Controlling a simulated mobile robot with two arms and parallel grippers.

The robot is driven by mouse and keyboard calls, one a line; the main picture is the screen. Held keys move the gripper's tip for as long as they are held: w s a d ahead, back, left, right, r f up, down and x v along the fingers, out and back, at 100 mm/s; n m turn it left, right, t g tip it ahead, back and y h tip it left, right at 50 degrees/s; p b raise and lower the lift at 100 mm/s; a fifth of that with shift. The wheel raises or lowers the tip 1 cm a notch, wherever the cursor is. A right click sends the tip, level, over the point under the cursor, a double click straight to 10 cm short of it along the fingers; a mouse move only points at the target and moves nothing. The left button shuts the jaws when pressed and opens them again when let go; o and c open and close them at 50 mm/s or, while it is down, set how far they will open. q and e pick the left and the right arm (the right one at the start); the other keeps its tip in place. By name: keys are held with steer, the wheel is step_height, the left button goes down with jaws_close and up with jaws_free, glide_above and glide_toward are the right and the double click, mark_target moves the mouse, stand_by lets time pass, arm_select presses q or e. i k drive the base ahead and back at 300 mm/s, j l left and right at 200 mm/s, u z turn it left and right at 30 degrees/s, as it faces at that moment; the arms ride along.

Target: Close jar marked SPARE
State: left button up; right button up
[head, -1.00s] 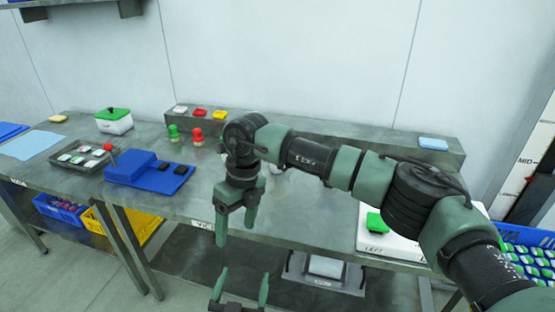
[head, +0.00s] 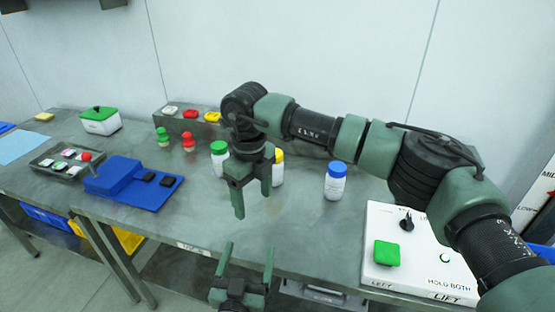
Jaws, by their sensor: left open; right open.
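Three white jars stand upright on the table: a green-lidded jar (head: 219,155), a yellow-lidded jar (head: 278,171) and a blue-lidded jar (head: 336,184). Their labels are too small to read, so I cannot tell which is marked SPARE. All three appear to have lids on; how tightly they sit is not visible. My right gripper (head: 252,205) is open, pointing down in front of the green and yellow jars, and partly covers both. My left gripper (head: 249,246) is open, lower, with its fingers pointing up near the table's front edge. Both grippers look empty.
A white control box (head: 415,230) with a green button (head: 387,253) stands at the right. A blue fixture (head: 125,178), a grey tray (head: 65,160) and a green-lidded box (head: 100,120) are at the left. Red and green knobs stand behind. The table is bare around the blue-lidded jar.

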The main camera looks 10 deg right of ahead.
mark_target(278, 168)
steer(key=i+l, duration=0.2)
steer(key=i, duration=0.3)
steer(key=i+l, duration=0.15)
steer(key=i, duration=0.3)
